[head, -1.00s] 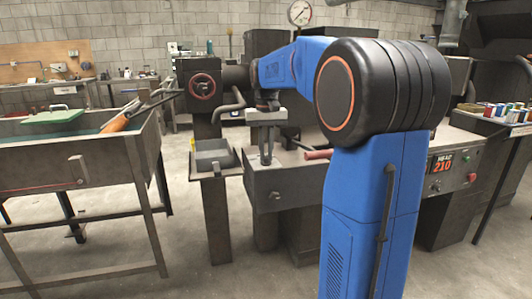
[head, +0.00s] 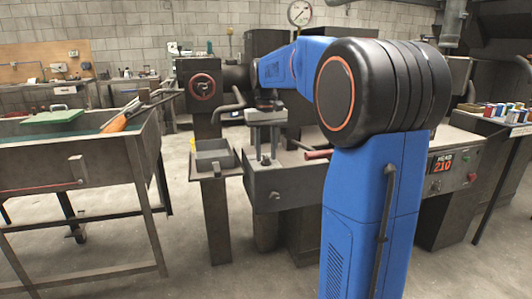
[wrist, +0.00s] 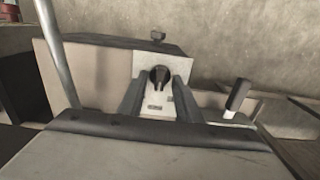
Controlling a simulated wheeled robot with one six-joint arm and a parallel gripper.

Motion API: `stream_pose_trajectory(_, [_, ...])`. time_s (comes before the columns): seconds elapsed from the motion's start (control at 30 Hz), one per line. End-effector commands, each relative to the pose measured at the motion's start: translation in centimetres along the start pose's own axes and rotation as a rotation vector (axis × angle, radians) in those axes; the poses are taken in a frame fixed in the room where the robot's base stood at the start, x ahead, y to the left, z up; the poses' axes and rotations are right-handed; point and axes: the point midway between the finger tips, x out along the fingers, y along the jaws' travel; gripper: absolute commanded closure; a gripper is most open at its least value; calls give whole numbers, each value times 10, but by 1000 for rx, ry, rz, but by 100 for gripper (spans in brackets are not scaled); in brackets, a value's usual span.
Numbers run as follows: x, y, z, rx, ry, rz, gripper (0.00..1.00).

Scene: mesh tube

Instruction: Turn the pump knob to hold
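In the wrist view, the black pump knob (wrist: 160,75) sits on a light plate (wrist: 145,65) with small dark labels too small to read. My gripper (wrist: 159,88) is open, with one grey finger to each side of the knob. I see gaps beside the knob, and cannot tell how far above the plate the fingertips are. In the head view my gripper (head: 265,158) points down over the grey metal box (head: 298,183); the knob cannot be made out there.
A black-gripped lever (wrist: 238,95) stands right of the plate in the wrist view. A red handle (head: 318,154) is close right of my gripper in the head view. A grey tray (head: 213,162) stands left of the box, below a red handwheel (head: 202,86).

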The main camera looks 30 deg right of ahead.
Motion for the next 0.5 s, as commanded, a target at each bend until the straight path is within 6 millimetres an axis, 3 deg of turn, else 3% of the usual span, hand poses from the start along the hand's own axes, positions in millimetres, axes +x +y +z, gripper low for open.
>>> stream_pose_trajectory(0.27, [-2, 0, 0, 0, 0, 0, 69])
stream_pose_trajectory(0.5, [-33, 0, 0, 0, 2, 0, 69])
